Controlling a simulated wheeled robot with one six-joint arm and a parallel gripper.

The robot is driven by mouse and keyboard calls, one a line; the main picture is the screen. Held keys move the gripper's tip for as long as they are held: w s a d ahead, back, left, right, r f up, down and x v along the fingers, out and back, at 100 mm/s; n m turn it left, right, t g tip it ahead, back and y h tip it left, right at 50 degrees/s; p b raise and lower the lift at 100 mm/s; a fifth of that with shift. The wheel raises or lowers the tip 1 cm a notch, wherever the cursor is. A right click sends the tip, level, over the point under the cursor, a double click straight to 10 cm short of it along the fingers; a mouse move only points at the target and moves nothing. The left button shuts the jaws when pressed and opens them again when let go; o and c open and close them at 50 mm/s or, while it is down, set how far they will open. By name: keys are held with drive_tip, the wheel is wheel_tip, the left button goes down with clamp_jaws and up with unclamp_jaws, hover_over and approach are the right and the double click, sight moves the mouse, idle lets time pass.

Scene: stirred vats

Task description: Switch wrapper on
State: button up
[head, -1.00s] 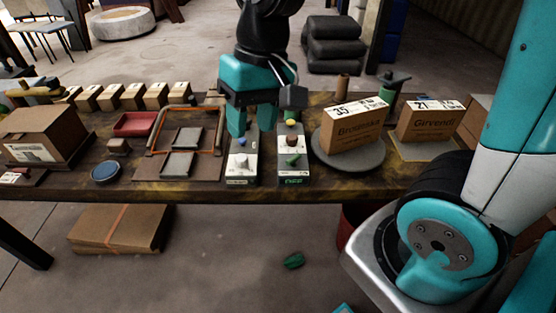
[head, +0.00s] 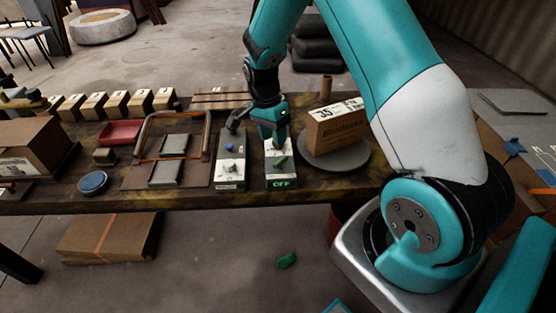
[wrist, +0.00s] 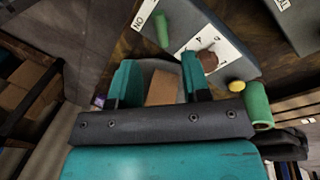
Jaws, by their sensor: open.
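The green lever (wrist: 162,30) lies beyond the fingers, and a yellow knob (wrist: 237,86) to the right.
A second control box (head: 230,172) with a blue knob stands just left. A carton marked 35 (head: 335,127) sits on a round grey turntable (head: 345,165) close on the right. A wire-sealer-like frame (head: 168,165) and a blue disc (head: 94,182) lie further left.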

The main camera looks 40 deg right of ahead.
sight(278, 162)
drive_tip(key=f, duration=0.3)
drive_tip(key=s+f, duration=0.1)
drive_tip(key=f, duration=0.5)
drive_tip(key=shift+s+d+p, duration=0.15)
drive_tip(key=shift+s+p, duration=0.25)
clamp_jaws()
